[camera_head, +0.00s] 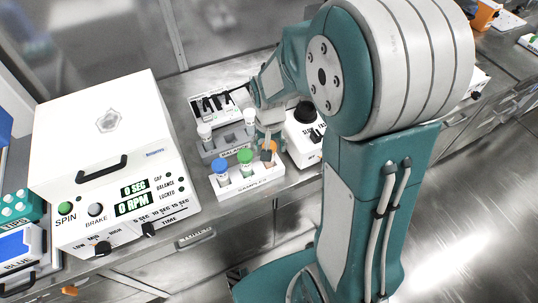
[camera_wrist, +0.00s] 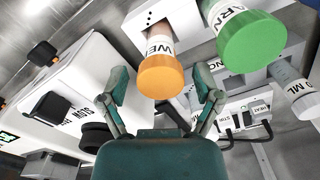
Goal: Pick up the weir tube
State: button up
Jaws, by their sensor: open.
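The weir tube (camera_wrist: 158,62), with an orange cap and a white label reading "WE…", stands in the white sample rack (camera_wrist: 186,27). In the head view its orange cap (camera_head: 268,146) shows at the rack's right end, partly covered by my gripper (camera_head: 264,132). In the wrist view my gripper (camera_wrist: 163,82) is open, with one finger on each side of the orange-capped tube. The fingers look apart from it. Whether they are level with the cap or above it is hard to tell.
A green-capped tube (camera_head: 245,158) and a blue-capped tube (camera_head: 219,168) stand left of it in the rack. A grey rack with white-capped tubes (camera_head: 204,131) is behind. A mixer with a black top (camera_head: 305,112) stands close on the right. A large white centrifuge (camera_head: 110,128) fills the left.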

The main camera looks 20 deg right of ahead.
notch_tip(320, 180, down, 3)
jog(key=shift+a+f, duration=0.1)
jog(key=c, duration=1.1)
jog(key=shift+r, duration=0.2)
jog(key=shift+r, duration=0.25)
notch_tip(320, 180, up, 2)
jog(key=shift+r, duration=0.15)
jog(key=s+r, duration=0.3)
jog(key=s, duration=0.1)
jog(key=s+r, duration=0.3)
jog(key=s, duration=0.2)
jog(key=s+r, duration=0.4)
jog(key=s, duration=0.1)
jog(key=shift+s+a, duration=0.1)
